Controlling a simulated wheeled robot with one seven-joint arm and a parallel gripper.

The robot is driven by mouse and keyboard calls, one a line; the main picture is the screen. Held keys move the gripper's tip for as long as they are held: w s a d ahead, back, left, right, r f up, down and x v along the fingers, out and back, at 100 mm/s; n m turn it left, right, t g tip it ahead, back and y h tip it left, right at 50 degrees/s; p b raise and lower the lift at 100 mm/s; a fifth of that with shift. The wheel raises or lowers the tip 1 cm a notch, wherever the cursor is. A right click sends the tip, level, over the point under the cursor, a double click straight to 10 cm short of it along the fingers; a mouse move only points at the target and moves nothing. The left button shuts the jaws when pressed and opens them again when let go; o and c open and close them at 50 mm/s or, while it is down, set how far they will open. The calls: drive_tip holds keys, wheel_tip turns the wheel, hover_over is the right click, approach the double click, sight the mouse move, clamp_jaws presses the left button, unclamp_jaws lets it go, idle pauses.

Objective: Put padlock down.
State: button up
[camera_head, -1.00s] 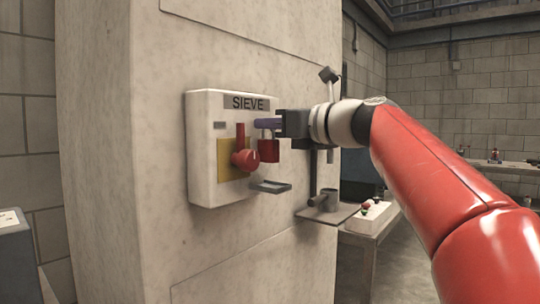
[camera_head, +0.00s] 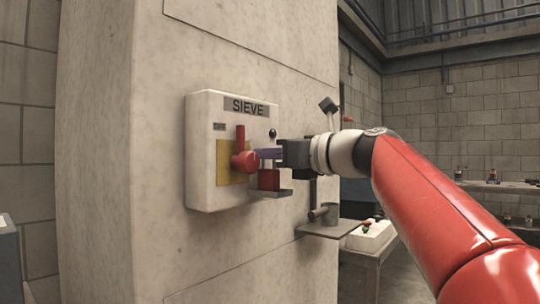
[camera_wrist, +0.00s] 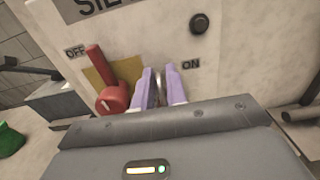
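The padlock (camera_head: 268,180) has a red body and hangs upright beneath my gripper (camera_head: 262,153). My gripper's purple fingers are closed around its shackle, which shows as a thin grey metal strip between them in the wrist view (camera_wrist: 158,91). The padlock's body is at the small grey shelf (camera_head: 272,194) on the box's lower right; it looks to be at or just above the shelf surface, and the contact is hard to see. The body is hidden in the wrist view.
The white SIEVE switch box (camera_head: 203,150) is on the pillar. Its red switch handle (camera_head: 241,145) points up, close left of my fingers, toward the OFF label (camera_wrist: 74,52). A dark round knob (camera_wrist: 199,23) is at upper right. A lower grey shelf (camera_head: 325,229) holds a cylinder.

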drive_tip(key=shift+o, duration=1.2)
